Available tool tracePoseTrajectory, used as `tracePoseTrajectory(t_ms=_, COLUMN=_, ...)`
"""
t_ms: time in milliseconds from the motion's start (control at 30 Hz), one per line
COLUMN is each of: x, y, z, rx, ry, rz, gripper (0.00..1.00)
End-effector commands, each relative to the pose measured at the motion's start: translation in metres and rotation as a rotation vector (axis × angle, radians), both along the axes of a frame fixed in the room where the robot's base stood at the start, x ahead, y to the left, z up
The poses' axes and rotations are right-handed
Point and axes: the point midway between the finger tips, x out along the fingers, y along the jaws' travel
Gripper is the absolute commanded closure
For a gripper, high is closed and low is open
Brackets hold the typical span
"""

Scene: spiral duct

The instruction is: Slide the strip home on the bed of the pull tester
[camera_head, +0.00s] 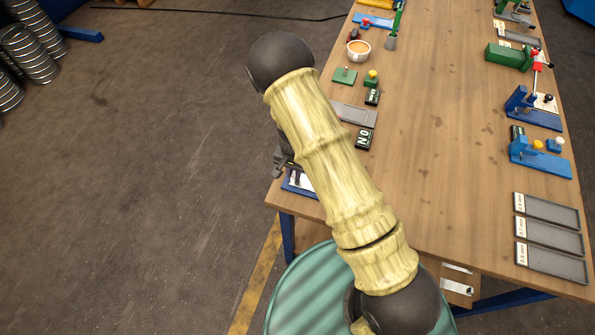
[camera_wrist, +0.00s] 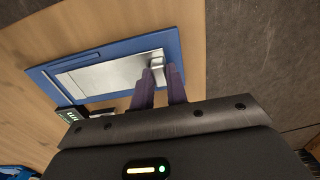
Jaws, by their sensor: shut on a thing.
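In the wrist view a blue bed (camera_wrist: 172,42) holds a flat silver strip (camera_wrist: 105,76) lying lengthwise in it. My gripper (camera_wrist: 161,70), with its purple fingers, is shut on a small pale metal piece at the strip's right end, which looks like part of the strip. The fingers hide part of that end. In the head view the blue bed (camera_head: 291,188) shows only in part at the table's near left corner, and my arm covers most of it and the gripper's fingertips.
The wooden table (camera_head: 440,150) is clear in the middle. Along its left edge are a grey plate (camera_head: 355,114), a black NO sign (camera_head: 364,138) and a cup (camera_head: 358,50). Grey trays (camera_head: 550,236) and blue fixtures (camera_head: 540,157) line the right. A green drum (camera_head: 300,295) stands in front.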

Motion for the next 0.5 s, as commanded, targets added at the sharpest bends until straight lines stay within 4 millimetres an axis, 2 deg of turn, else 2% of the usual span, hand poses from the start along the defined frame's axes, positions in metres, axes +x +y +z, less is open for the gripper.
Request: tracePoseTrajectory(t_ms=500, x=0.007, y=0.02, z=0.002, rx=0.0, ry=0.0, rz=0.001, gripper=1.0)
